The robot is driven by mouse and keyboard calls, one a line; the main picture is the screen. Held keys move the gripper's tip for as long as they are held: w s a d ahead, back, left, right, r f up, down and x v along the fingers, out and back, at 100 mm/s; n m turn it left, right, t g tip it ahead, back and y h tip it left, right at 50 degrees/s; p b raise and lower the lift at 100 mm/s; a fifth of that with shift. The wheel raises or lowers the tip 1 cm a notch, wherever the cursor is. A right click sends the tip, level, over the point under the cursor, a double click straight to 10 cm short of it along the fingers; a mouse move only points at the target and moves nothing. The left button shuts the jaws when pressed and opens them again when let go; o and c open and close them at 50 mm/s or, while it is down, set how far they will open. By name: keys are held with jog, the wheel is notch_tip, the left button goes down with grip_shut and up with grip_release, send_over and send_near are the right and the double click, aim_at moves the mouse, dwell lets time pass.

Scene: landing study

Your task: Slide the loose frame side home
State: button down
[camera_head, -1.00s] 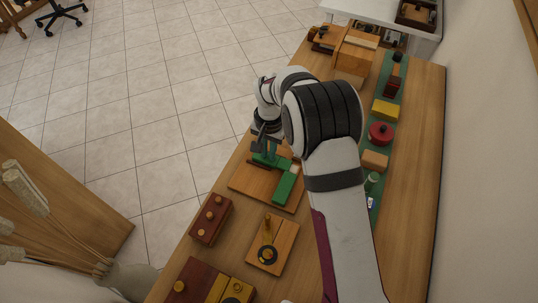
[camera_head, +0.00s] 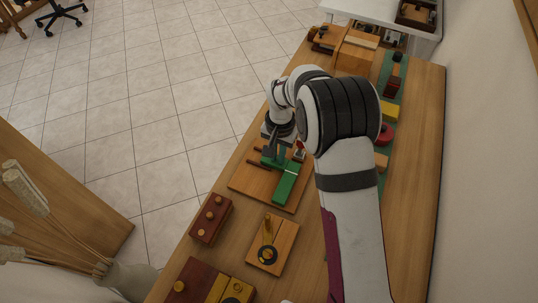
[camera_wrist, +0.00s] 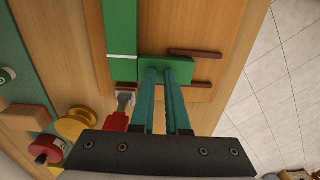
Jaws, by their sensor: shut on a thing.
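A wooden board (camera_head: 250,186) on the bench carries a long fixed green bar (camera_head: 286,188). My gripper (camera_wrist: 164,74) is shut on a green block, the loose frame side (camera_wrist: 183,69), which lies across the end of the bar. In the wrist view, a thin white strip (camera_wrist: 122,57) shows between the long bar (camera_wrist: 120,25) and the green part beside the held block. Two dark red rods (camera_wrist: 194,53) lie on the board to the right of the block. My fingers hide part of the block. In the head view, my gripper (camera_head: 274,147) partly covers the block.
A dark red block with knobs (camera_head: 211,220) and a wooden plate with a peg (camera_head: 272,246) stand nearer the front. In the wrist view, a red and metal fitting (camera_wrist: 120,110) is close left of my fingers, with a yellow knob (camera_wrist: 77,126) beyond.

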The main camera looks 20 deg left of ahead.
jog(key=shift+d+f, duration=0.6)
jog(key=shift+f, duration=0.2)
jog(key=c, duration=0.8)
grip_release()
jog(key=shift+r, duration=0.1)
jog(key=shift+c, duration=0.2)
jog(key=shift+a+r, duration=0.2)
jog(key=shift+r, duration=2.3)
jog(key=shift+r, duration=0.1)
jog(key=s+d+r+m, duration=0.2)
jog(key=s+d+r, duration=0.4)
jog(key=d+r, duration=0.65)
jog(key=s+d+r+m, duration=0.1)
jog(key=s+d, duration=0.3)
jog(key=s, duration=0.5)
jog(key=s+d+r+m+y, duration=0.1)
jog(key=s+d, duration=0.4)
jog(key=s, duration=0.5)
jog(key=shift+s+d+r+m+y, duration=0.2)
jog(key=shift+s+m+y, duration=0.1)
jog(key=shift+m, duration=0.4)
